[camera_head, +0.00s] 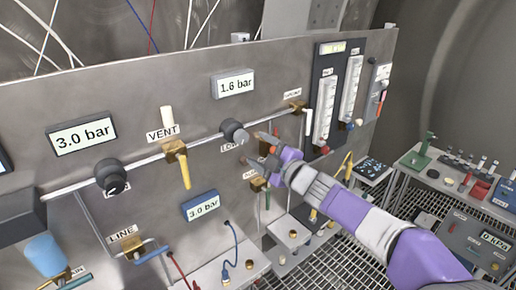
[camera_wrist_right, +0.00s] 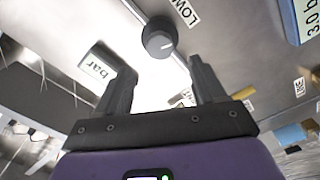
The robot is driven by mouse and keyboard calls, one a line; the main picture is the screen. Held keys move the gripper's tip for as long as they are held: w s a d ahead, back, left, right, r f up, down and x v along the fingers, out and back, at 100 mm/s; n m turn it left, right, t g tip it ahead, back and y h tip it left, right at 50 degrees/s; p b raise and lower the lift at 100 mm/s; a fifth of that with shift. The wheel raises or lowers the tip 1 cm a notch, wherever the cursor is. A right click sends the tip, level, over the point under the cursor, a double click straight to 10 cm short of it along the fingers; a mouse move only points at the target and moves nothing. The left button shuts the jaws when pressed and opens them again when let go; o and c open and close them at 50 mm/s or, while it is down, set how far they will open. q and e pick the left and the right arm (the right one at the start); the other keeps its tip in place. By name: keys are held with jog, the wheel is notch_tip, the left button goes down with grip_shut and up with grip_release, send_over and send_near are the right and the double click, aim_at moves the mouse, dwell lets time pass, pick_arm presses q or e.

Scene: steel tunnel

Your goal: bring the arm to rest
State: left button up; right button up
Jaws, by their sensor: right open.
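My right arm (camera_head: 375,225), purple and white, reaches in from the lower right toward the steel panel (camera_head: 135,90). Its gripper (camera_head: 266,142) is just right of the black knob (camera_head: 234,132) beside the "LOW" label. In the right wrist view the gripper (camera_wrist_right: 160,85) is open, with nothing between its fingers. The same knob (camera_wrist_right: 158,38) shows beyond the fingertips, apparently apart from them. My left gripper is not in view.
The panel carries a yellow-handled VENT valve (camera_head: 185,168), another black knob (camera_head: 112,176), a 1.6 bar display (camera_head: 233,85) and flowmeters (camera_head: 325,110). A side table (camera_head: 416,190) with small parts stands right. Grating floor (camera_head: 340,262) lies below.

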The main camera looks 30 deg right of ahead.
jog(key=shift+w+f, duration=0.1)
dwell(0.3)
jog(key=w+a+f+m+g, duration=0.2)
jog(key=a+f, duration=0.1)
jog(key=f, duration=0.6)
jog(key=w+a+f+m+g+y+b, duration=0.1)
jog(key=a+f+m+g, duration=0.15)
jog(key=f, duration=0.75)
jog(key=w+a+f+m+g, duration=0.15)
jog(key=a+f, duration=0.25)
jog(key=f, duration=0.5)
jog(key=s+a+f+m+g+y, duration=0.1)
jog(key=s+a+f+m+g, duration=0.15)
jog(key=f, duration=0.55)
jog(key=s+a+f+m+g, duration=0.1)
jog(key=s+a+f+m, duration=0.2)
jog(key=f, duration=0.5)
jog(key=s+a+f+m+g, duration=0.1)
jog(key=s+a+f+g, duration=0.1)
jog(key=s+f, duration=0.3)
jog(key=s+a+f+m+g+b, duration=0.1)
jog(key=s+a+f+g, duration=0.2)
jog(key=s, duration=0.6)
jog(key=s+a+f+m+g+y, duration=0.1)
jog(key=s+a+f+m+g, duration=0.1)
jog(key=s+a+f, duration=0.3)
notch_tip(320, 180, down, 3)
jog(key=shift+s+a+g, duration=0.3)
jog(key=shift+s+g, duration=0.25)
jog(key=shift+s, duration=0.4)
